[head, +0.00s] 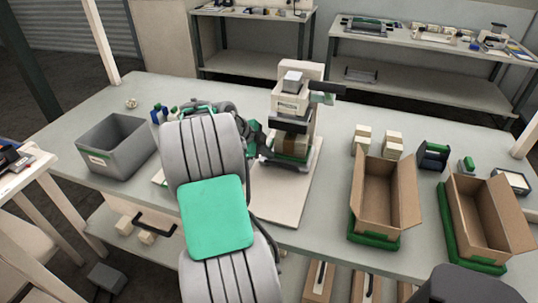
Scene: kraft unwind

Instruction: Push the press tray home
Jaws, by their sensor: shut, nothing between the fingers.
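The press (310,95) is a cream, upright machine on a pale base board (287,195) near the middle of the bench. Below its black press head sits a green and brown piece (291,145), which looks like the press tray; how far in it sits I cannot tell. My gripper (264,148) is at the left side of the press, close to the tray. It is shut and empty. My grey arm with a green panel covers part of the view, and whether the fingertips touch the tray is unclear.
Two open cardboard boxes (386,192) (484,217) rest on green trays at right. Small cream blocks (392,144) stand behind the nearer box. The front of the base board is clear.

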